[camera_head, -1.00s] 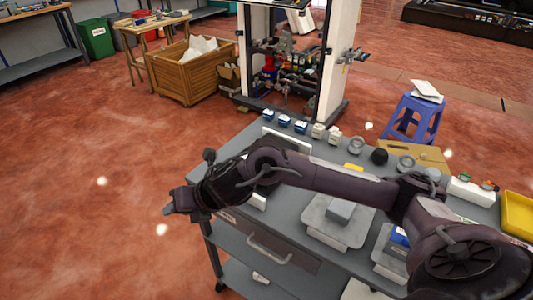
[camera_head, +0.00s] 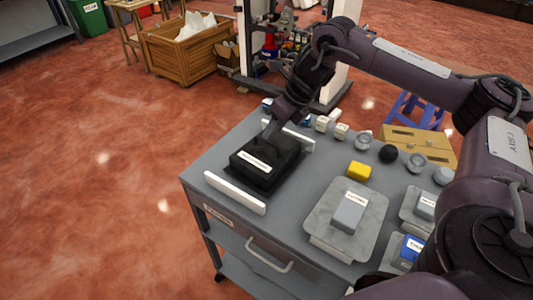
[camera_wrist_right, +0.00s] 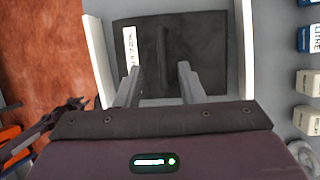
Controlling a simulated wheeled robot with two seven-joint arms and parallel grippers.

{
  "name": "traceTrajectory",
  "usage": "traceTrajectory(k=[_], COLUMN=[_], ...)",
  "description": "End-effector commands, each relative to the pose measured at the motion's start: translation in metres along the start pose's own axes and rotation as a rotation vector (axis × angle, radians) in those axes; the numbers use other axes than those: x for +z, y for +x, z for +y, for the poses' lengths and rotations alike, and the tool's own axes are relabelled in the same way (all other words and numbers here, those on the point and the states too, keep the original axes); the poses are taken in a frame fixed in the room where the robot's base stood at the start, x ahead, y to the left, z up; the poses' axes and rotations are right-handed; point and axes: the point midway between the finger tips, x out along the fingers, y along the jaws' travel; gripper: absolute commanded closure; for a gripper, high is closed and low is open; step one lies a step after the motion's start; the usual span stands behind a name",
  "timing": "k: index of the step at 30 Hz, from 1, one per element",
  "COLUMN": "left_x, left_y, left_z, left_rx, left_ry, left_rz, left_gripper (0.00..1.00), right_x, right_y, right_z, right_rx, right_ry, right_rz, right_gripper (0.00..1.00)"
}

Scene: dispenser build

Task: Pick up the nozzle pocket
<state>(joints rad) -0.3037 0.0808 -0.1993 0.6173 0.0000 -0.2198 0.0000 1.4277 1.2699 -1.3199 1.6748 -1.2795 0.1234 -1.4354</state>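The nozzle pocket (camera_head: 262,163) is a dark, near-black block with a white label, lying between two white rails on the grey cart top. In the right wrist view the nozzle pocket (camera_wrist_right: 205,40) shows a raised ridge along its middle. My right gripper (camera_head: 272,130) is over its far side in the head view. In the wrist view my right gripper (camera_wrist_right: 159,72) is open, its two fingers apart on either side of the ridge's line. Whether the fingertips touch the block I cannot tell. I cannot make out my left gripper.
White rails (camera_head: 235,193) flank the block. The grey cart top (camera_head: 300,190) also holds a yellow block (camera_head: 359,171), a grey block (camera_head: 349,212) on a plate and a black ball (camera_head: 388,153). Small white boxes (camera_head: 341,131) line the back edge.

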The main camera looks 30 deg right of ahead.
Motion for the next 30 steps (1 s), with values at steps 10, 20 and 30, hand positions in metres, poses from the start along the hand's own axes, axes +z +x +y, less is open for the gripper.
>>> traceTrajectory(k=[10,20,30], left_x=[0.0,-0.009,-0.008], left_y=[-0.011,-0.011,-0.011], left_z=[-0.002,-0.001,0.002], left_rx=[-0.002,0.0,0.003], left_ry=[0.002,0.001,0.0], left_rz=[-0.002,0.011,0.01], left_gripper=[0.64,0.64,0.64], right_x=[-0.004,-0.004,-0.004], right_y=[0.037,0.037,0.037], right_z=[0.0,0.0,0.0], right_rx=[0.0,0.0,0.0], right_ry=[0.001,0.001,0.002], right_rz=[-0.001,-0.001,-0.001], right_gripper=[0.65,0.84,1.0])
